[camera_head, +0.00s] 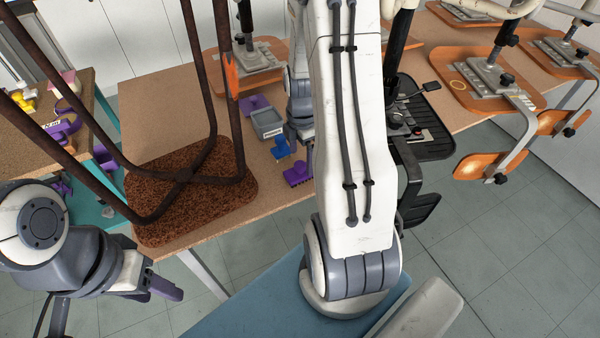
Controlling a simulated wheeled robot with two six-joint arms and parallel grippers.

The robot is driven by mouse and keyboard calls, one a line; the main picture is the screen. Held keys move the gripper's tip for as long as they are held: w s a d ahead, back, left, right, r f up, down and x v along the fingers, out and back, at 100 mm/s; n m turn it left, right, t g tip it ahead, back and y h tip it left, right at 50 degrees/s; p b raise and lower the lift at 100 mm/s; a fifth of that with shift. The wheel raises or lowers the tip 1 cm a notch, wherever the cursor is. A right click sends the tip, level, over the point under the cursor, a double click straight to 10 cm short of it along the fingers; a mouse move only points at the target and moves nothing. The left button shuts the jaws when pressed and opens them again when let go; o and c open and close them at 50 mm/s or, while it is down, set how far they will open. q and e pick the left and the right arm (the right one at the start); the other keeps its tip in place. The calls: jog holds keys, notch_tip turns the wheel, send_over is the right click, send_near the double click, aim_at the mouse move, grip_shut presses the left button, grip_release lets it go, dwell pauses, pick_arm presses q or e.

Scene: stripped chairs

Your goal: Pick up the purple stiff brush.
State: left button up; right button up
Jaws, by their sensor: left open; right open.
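A purple brush (297,174) lies on the tan table (220,88), near its front edge. It is just left of my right arm's large white link, which may cover part of it. A blue brush-like piece (282,147) is right behind it. My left gripper (153,288) is at the lower left, off the table's front edge, open, empty and far from the brush. My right gripper (302,118) is mostly hidden behind the white link. Only a grey part shows at the link's left edge, behind the brush; I cannot see whether it touches anything.
A chair with a rusty frame stands upside down, its brown seat (190,190) on the table left of the brush.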

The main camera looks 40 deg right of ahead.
aim_at(300, 164)
jog(key=shift+w+f, duration=0.15)
jog(key=shift+f, duration=1.05)
jog(key=shift+w+f, duration=0.1)
jog(key=shift+f, duration=1.05)
jog(key=c, duration=1.5)
jog(key=shift+r, duration=0.15)
jog(key=shift+r, duration=0.3)
jog(key=r, duration=0.3)
jog(key=shift+s+r, duration=0.25)
jog(key=shift+r, duration=0.1)
jog(key=s+r, duration=0.2)
jog(key=s, duration=0.1)
jog(key=s+r, duration=0.2)
jog(key=s, duration=0.2)
jog(key=s+r, duration=0.2)
jog(key=s, duration=0.2)
jog(key=shift+s+r, duration=0.1)
jog(key=shift+r, duration=0.15)
